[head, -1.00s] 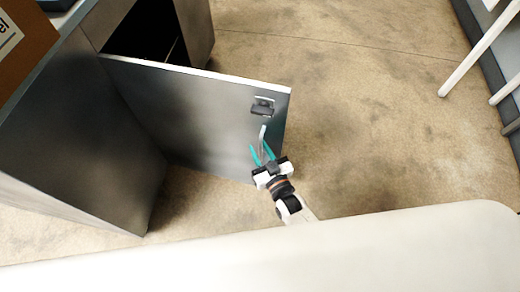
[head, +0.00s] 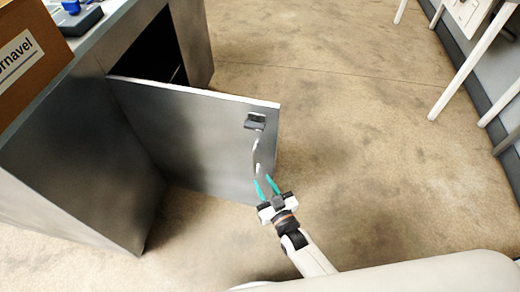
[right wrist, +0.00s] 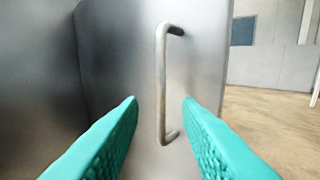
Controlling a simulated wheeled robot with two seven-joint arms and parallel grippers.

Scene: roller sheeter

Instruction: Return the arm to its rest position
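My right gripper (head: 266,188) is open and empty, its two teal fingers apart in front of the cabinet door. In the right wrist view the fingers (right wrist: 160,115) stand on either side of the door's bar handle (right wrist: 161,85), with the handle beyond them and not gripped. The steel cabinet door (head: 185,125) stands open, swung out from the cabinet. Its handle (head: 256,158) shows in the head view just above the fingertips. My left gripper is in neither view.
The steel cabinet (head: 70,140) has a dark opening behind the door. A cardboard box (head: 30,60) and a dark device (head: 80,20) sit on top. White legs of furniture (head: 470,70) stand at the upper right. The floor (head: 380,150) right of the door is clear.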

